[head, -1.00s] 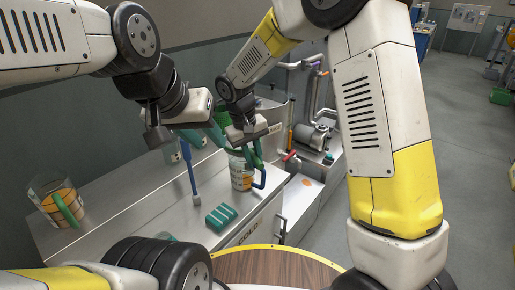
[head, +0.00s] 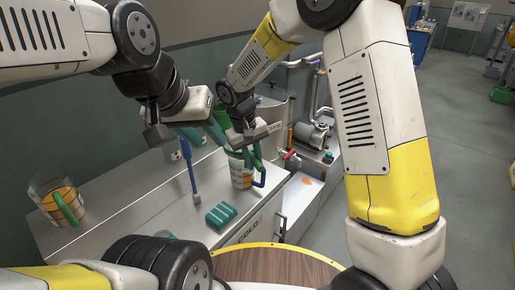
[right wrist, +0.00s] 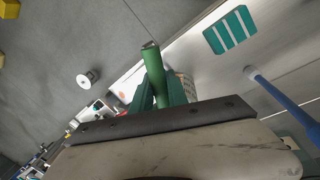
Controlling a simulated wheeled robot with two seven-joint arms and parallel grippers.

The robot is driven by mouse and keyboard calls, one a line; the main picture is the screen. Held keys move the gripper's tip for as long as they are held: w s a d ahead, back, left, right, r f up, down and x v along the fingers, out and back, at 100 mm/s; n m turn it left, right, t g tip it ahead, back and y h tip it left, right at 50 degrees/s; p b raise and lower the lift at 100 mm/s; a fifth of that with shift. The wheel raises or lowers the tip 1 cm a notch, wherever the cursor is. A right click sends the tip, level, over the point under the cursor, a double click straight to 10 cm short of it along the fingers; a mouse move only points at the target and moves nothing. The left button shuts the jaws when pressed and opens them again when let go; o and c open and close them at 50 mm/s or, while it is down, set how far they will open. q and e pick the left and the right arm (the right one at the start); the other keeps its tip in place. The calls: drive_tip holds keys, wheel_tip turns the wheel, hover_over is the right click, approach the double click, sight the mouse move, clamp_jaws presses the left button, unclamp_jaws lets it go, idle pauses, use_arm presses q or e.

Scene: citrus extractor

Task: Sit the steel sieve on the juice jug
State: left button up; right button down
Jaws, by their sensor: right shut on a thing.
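My right gripper (head: 255,153) is shut on a green handle (right wrist: 153,72), which points away from the jaws in the right wrist view. I take it for the sieve's handle; the steel bowl cannot be made out. The juice jug (head: 242,177), with an orange pattern and a blue handle, stands on the steel counter just below this gripper. The gripper and handle cover part of its top, so I cannot tell whether the sieve touches its rim. My left gripper (head: 213,132) is above the counter, left of the right one; its jaw gap is unclear.
A striped green block (head: 221,216) lies on the counter (head: 130,215) in front of the jug. A blue-handled tool (head: 189,170) is to the left. A clear jug with a green handle (head: 66,207) stands far left. Pipes and a motor (head: 312,134) are behind right.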

drive_tip(key=shift+f, duration=0.95)
drive_tip(key=c, duration=1.2)
unclamp_jaws()
drive_tip(key=r, duration=0.2)
drive_tip(key=a+r, duration=0.1)
drive_tip(key=r, duration=0.4)
drive_tip(key=shift+s+a+r, duration=0.15)
drive_tip(key=shift+s+r, duration=0.1)
drive_tip(key=shift+s, duration=0.1)
drive_tip(key=shift+r, duration=0.1)
